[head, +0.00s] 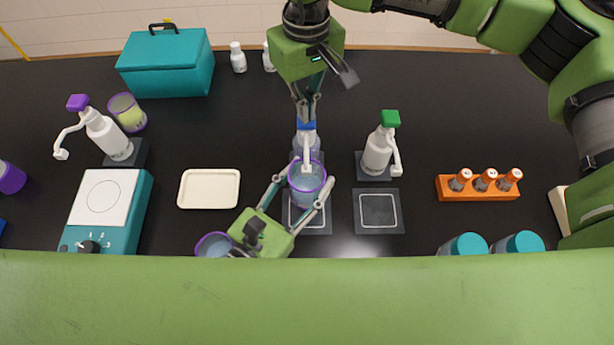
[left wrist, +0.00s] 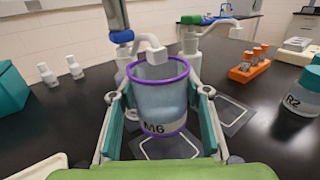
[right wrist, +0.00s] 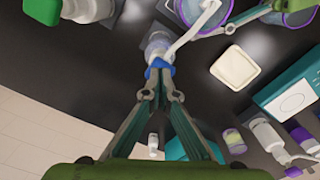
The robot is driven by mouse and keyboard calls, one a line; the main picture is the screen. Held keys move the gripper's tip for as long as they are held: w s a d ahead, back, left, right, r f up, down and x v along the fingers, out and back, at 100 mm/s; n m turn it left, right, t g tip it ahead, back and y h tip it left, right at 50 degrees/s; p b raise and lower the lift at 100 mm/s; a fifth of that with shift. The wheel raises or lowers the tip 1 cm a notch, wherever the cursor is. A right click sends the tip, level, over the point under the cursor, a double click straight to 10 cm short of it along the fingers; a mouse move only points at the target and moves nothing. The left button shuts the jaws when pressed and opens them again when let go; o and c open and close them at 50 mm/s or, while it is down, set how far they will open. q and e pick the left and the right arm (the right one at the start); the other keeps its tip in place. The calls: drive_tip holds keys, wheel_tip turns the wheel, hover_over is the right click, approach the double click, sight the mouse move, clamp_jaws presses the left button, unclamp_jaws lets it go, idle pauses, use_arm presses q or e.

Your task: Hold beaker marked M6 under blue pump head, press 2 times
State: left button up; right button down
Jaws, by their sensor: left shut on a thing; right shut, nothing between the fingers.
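The beaker marked M6 (head: 307,188) has a purple rim and shows its label in the left wrist view (left wrist: 155,112). My left gripper (head: 302,190) is shut around it, holding it upright above a square pad (head: 318,222). The blue pump head (head: 306,126) tops a clear bottle, and its white spout reaches over the beaker's mouth. The blue head also shows in the left wrist view (left wrist: 121,37). My right gripper (head: 307,108) is shut and empty, pointing down with its tips at the blue head (right wrist: 156,70); I cannot tell whether they touch.
A green-headed pump bottle (head: 378,150) stands to the right, a purple-headed one (head: 105,132) at left. A white tray (head: 209,189), a teal hotplate (head: 108,205), an orange vial rack (head: 478,187) and a teal box (head: 167,64) stand around. Another purple-rimmed beaker (head: 213,244) is at the front.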

idle(0.3)
drive_tip(key=shift+r, duration=1.3)
drive_tip(key=shift+f, duration=0.1)
drive_tip(key=shift+f, duration=0.7)
drive_tip(key=shift+f, duration=0.6)
drive_tip(key=shift+r, duration=1.4)
